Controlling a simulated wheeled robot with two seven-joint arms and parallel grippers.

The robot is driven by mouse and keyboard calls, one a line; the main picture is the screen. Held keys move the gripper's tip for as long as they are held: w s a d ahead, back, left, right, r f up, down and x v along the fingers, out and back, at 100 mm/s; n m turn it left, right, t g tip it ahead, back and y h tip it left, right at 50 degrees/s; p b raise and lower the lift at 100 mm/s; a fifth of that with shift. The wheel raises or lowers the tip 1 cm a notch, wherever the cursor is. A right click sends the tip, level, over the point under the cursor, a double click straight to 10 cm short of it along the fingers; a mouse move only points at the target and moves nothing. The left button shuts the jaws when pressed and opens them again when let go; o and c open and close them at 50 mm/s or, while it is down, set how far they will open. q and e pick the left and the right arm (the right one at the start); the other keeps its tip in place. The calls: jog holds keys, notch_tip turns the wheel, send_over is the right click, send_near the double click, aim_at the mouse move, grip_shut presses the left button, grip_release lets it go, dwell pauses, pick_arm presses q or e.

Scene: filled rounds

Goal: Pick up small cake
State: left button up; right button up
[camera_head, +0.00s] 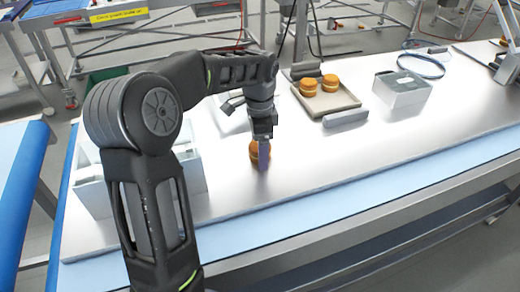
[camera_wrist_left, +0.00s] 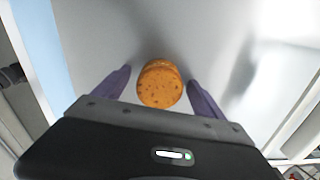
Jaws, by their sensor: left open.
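A small round orange-brown cake (camera_head: 254,152) sits on the metal table, partly hidden behind my left gripper (camera_head: 262,150). In the left wrist view the cake (camera_wrist_left: 160,85) lies between the two purple fingertips of my left gripper (camera_wrist_left: 160,85). There is a gap on each side, and the fingers do not appear to touch it. My left gripper is open and points down at the cake. More small cakes (camera_head: 309,87) stand on a beige tray (camera_head: 345,101) further back on the table.
A white box (camera_head: 92,196) stands at the left behind my arm. A grey bin (camera_head: 402,92) stands to the right of the tray, with a blue ring (camera_head: 421,65) behind it. The table's front right part is clear.

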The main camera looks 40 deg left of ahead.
pick_arm(q)
jog(key=shift+c, duration=0.3)
jog(key=c, duration=0.9)
jog(key=shift+r, duration=0.1)
notch_tip(320, 180, up, 6)
jog(key=shift+r, duration=0.1)
notch_tip(320, 180, up, 3)
jog(key=shift+r+p, duration=0.1)
jog(key=shift+p, duration=0.7)
jog(key=shift+r+p, duration=0.3)
jog(key=shift+f, duration=0.1)
